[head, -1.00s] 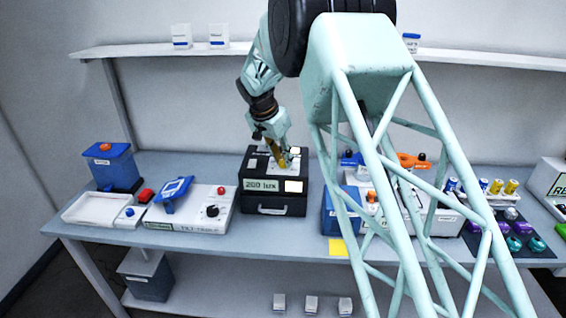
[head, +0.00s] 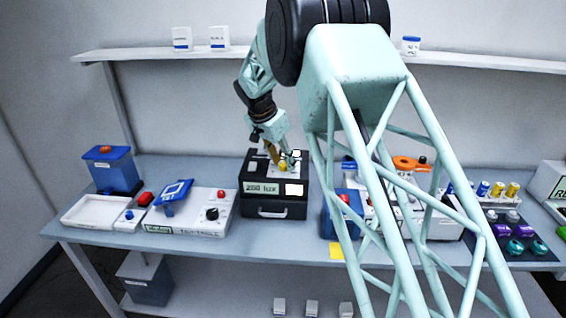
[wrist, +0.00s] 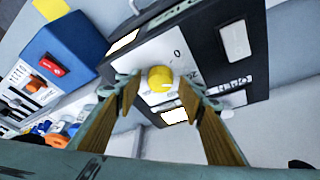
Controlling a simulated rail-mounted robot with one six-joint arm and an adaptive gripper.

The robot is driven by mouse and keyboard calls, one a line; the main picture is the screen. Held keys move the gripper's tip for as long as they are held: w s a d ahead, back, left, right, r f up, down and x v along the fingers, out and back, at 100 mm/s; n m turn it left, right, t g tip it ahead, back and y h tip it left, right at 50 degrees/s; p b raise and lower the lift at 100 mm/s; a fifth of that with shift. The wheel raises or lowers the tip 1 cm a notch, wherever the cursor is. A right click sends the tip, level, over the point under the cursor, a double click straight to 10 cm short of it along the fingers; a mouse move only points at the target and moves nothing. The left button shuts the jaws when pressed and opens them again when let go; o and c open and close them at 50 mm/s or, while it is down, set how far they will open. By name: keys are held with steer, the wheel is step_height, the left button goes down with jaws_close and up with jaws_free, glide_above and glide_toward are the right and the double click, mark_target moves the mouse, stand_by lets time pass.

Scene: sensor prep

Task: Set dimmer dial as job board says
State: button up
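The dimmer dial is a round yellow knob (head: 283,168) on the white top panel of a black box (head: 262,207). The box's front display (head: 262,188) reads 200 lux. In the wrist view the yellow knob (wrist: 160,78) lies between my fingertips, with a gap on each side; a "0" mark is on the panel beside it. My gripper (wrist: 159,92) is open and empty. In the head view my gripper (head: 281,155) is just over the knob. I cannot tell how far the tips are above the panel. No readable job board shows.
Left of the box stand a white control unit (head: 190,222) with a black knob, a white tray (head: 88,222) and a blue bin (head: 112,170). Blue and white devices stand close on the right, partly behind my arm. A yellow note (head: 337,250) is at the front edge.

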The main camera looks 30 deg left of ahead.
steer(key=shift+r, duration=0.1)
steer(key=v, duration=1.1)
steer(key=shift+r, duration=0.4)
steer(key=shift+s+a, duration=0.1)
stand_by(0.4)
